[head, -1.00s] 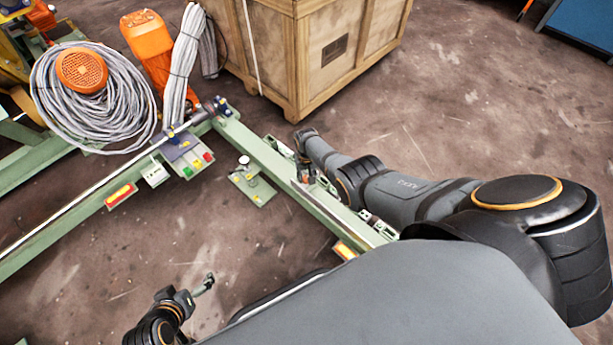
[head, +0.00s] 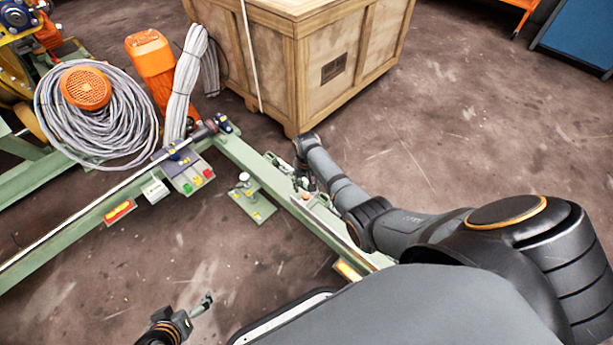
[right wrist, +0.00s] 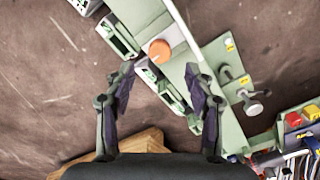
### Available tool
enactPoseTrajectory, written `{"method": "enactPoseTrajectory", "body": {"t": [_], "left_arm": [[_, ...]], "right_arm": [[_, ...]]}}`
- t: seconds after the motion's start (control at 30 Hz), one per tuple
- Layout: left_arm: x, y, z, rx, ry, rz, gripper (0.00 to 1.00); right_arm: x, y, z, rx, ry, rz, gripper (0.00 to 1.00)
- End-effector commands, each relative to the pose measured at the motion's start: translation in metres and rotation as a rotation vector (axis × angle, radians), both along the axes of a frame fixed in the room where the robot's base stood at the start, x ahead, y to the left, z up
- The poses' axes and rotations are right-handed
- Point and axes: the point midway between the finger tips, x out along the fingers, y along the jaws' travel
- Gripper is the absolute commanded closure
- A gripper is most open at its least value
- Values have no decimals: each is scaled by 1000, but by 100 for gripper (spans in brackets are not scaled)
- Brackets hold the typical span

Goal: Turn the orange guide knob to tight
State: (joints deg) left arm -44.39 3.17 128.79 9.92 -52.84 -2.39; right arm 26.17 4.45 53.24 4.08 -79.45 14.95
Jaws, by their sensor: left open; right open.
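The orange guide knob (right wrist: 160,51) is a round disc on the green rail (right wrist: 185,25) in the right wrist view. It lies just beyond my right gripper (right wrist: 159,68), roughly centred between the two spread fingertips and not between the fingers. In the head view the knob shows as a small orange spot (head: 306,196) on the rail, close by my right gripper (head: 303,184), which is partly hidden by its own arm. My left gripper (head: 203,306) is open and empty, low in the head view, away from the rail. Tight markings cannot be read.
A green plate with a white-topped post (head: 245,178) stands beside the rail. A button panel (head: 190,175) with red, green and yellow buttons is further along. A wooden crate (head: 340,65) stands behind the rail. A grey cable coil (head: 95,115) lies at left.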

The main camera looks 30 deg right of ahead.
Motion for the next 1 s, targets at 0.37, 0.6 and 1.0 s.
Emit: {"method": "enactPoseTrajectory", "body": {"t": [0.37, 0.6, 1.0], "left_arm": [[0, 0, 0, 0, -1, 0, 1], [0, 0, 0, 0, -1, 0, 1], [0, 0, 0, 0, -1, 0, 1]], "right_arm": [[-1, -1, 58, -1, 1, 0, 46], [-1, 0, 61, -1, 3, 0, 46], [-9, 2, 52, 2, -11, 13, 46]]}}
